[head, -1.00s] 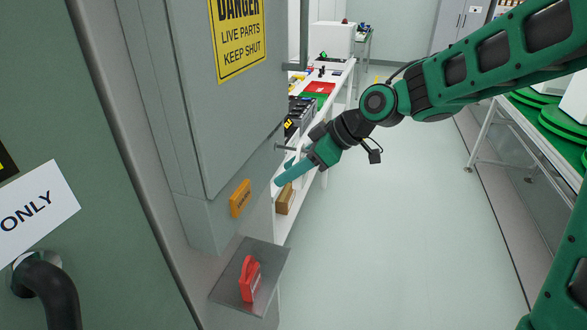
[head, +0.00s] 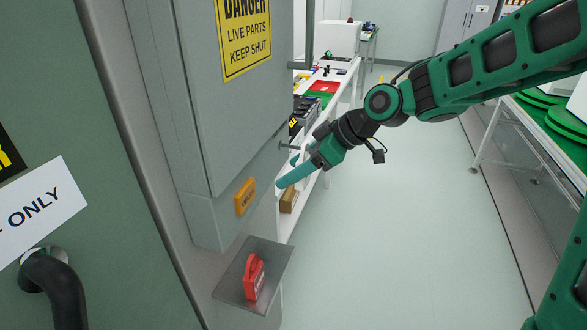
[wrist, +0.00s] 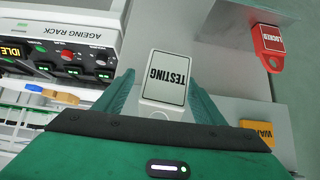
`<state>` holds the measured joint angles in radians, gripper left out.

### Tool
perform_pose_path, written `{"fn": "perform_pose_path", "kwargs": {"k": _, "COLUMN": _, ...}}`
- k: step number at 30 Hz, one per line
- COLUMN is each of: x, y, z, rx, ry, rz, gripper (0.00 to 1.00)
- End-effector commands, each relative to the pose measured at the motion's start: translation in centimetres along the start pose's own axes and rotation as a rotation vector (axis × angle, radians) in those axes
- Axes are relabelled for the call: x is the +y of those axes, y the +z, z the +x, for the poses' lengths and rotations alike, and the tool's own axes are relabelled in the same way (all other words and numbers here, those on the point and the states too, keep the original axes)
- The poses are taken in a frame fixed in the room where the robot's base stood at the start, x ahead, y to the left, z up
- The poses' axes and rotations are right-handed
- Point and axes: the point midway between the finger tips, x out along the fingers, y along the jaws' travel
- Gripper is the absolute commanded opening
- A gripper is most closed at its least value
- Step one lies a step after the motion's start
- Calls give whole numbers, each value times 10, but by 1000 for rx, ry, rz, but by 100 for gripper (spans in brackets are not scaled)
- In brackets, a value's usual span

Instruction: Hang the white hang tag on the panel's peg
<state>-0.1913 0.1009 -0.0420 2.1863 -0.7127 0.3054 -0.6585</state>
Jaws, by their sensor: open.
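The white hang tag (wrist: 165,78), printed TESTING, shows in the wrist view between the two fingers of my gripper (wrist: 163,95). The gripper is open, with a gap between each finger and the tag. In the head view my gripper (head: 293,168) is beside the lower right edge of the grey panel (head: 222,110), and the tag cannot be made out there. A thin grey peg (head: 287,147) sticks out of the panel's side, just above the fingers. I cannot tell whether the tag is on the peg.
An orange tag (head: 245,197) is on the panel's lower front. A red tag (head: 254,277) stands on a small grey shelf (head: 279,262) below. Behind the gripper is a white bench with equipment (wrist: 62,50). The floor to the right is clear.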

Motion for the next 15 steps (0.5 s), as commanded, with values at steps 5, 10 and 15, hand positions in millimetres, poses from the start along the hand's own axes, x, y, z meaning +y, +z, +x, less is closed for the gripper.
{"fn": "perform_pose_path", "kwargs": {"k": 5, "x": 0, "y": 0, "z": -4, "rx": 1, "ry": 1, "rz": 1, "gripper": 64}}
{"fn": "perform_pose_path", "kwargs": {"k": 10, "x": 2, "y": 0, "z": -27, "rx": 1, "ry": 4, "rz": 1, "gripper": 64}}
{"fn": "perform_pose_path", "kwargs": {"k": 15, "x": 2, "y": 0, "z": -60, "rx": 1, "ry": 5, "rz": 0, "gripper": 64}}
